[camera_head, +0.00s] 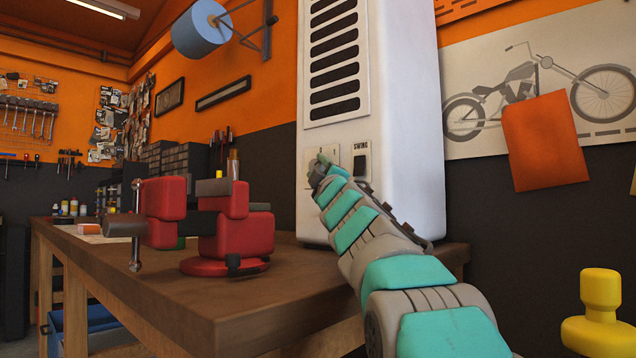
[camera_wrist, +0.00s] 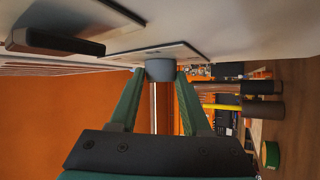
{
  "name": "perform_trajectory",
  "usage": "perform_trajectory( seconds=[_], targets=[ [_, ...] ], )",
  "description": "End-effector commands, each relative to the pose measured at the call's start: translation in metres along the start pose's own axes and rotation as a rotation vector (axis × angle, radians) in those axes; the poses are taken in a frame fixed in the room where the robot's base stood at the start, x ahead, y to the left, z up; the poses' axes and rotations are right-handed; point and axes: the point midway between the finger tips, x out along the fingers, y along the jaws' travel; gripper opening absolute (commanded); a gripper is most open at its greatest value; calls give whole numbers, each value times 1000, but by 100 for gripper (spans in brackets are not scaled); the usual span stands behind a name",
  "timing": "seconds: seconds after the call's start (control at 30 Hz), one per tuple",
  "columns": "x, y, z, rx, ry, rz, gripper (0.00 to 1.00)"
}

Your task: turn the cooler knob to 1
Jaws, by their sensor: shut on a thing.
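The white cooler (camera_head: 405,120) stands on the workbench, with dark vent slots above a small control panel. In the wrist view the round grey knob (camera_wrist: 160,70) sticks out from a pale plate (camera_wrist: 190,50) on the cooler's face. My gripper (camera_wrist: 158,77) has one green finger on each side of the knob and is shut on it. In the head view my gripper (camera_head: 320,170) is at the panel and hides the knob. A numeral shows on the plate just above the gripper, too small to read surely. The knob's pointer setting cannot be made out.
A dark rocker switch marked SWING (camera_head: 361,166) sits right of the knob; it also shows in the wrist view (camera_wrist: 60,42). A red vise (camera_head: 235,230) stands on the wooden workbench (camera_head: 290,265) left of my arm. A yellow object (camera_head: 600,310) is at the lower right.

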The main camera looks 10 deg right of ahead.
Motion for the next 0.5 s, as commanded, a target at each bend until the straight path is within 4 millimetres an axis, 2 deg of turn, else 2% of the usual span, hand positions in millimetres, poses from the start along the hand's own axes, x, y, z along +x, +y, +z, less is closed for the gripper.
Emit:
perform_trajectory(
  seconds=[0.3, 0.33, 0.5],
  targets=[
    [0, -2, 2, 2, -3, -2, 0],
    [0, -2, 2, 2, -3, -2, 50],
    [0, -2, 1, 2, -3, -1, 69]
  ],
)
